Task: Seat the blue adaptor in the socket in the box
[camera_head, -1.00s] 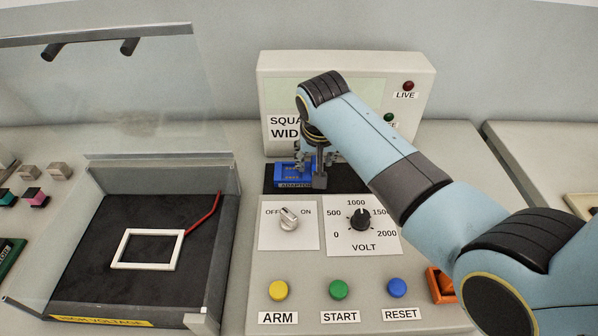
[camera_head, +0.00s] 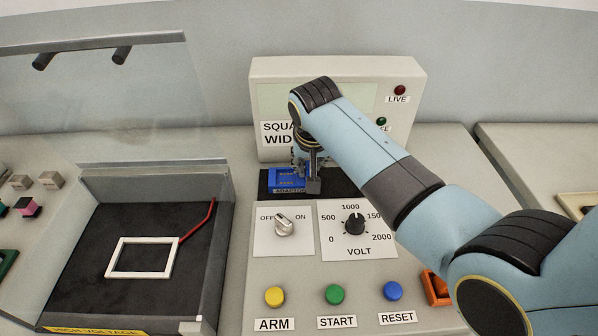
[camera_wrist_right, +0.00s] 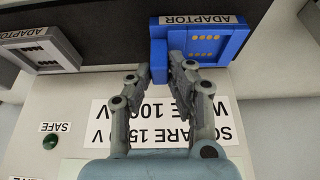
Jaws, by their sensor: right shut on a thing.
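The blue adaptor (camera_head: 286,180) lies on the dark strip (camera_head: 345,188) at the foot of the upright display, and it fills the top of the right wrist view (camera_wrist_right: 213,50). My right gripper (camera_head: 305,178) reaches down on it from above. In the wrist view its fingers (camera_wrist_right: 168,72) are shut on the adaptor's raised blue grip. I cannot tell whether the adaptor is lifted off the strip. A white rectangular frame (camera_head: 142,258), which looks like the socket, lies on the dark floor of the open box (camera_head: 216,245) at the left. My left gripper is out of view.
The box has a raised clear lid (camera_head: 105,95) and a red lead (camera_head: 200,222). A grey adaptor (camera_wrist_right: 38,50) shows in the wrist view. A switch (camera_head: 284,225), a volt knob (camera_head: 354,223) and coloured buttons (camera_head: 334,294) stand in front of the strip.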

